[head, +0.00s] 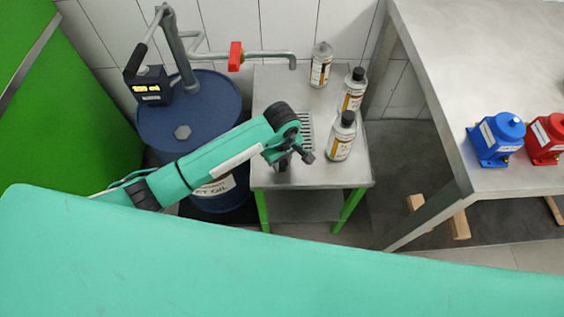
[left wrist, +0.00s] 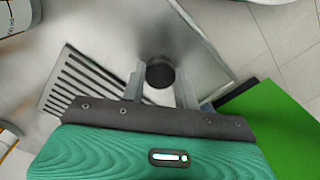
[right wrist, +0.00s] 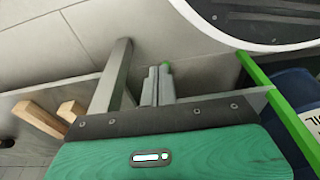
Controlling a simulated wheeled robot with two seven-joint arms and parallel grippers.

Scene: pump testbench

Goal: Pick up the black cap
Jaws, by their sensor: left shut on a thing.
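The black cap (left wrist: 160,73) shows as a dark round piece between the two fingers of my left gripper (left wrist: 160,86) in the left wrist view. The left gripper is shut on it, over the metal top of the small table. In the head view my left gripper (head: 284,163) points down at the table's left front part, and its wrist hides most of the cap. I cannot tell whether the cap touches the table. My right gripper (right wrist: 158,86) is shut and empty in the right wrist view, its fingers side by side.
The small table (head: 330,177) has a slotted grille and three bottles: a grey-topped one (head: 320,66) at the back and two black-capped ones (head: 352,92) (head: 341,138) at right. A blue drum (head: 215,110) stands left. Blue (head: 495,140) and red (head: 545,138) pumps sit on the right bench.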

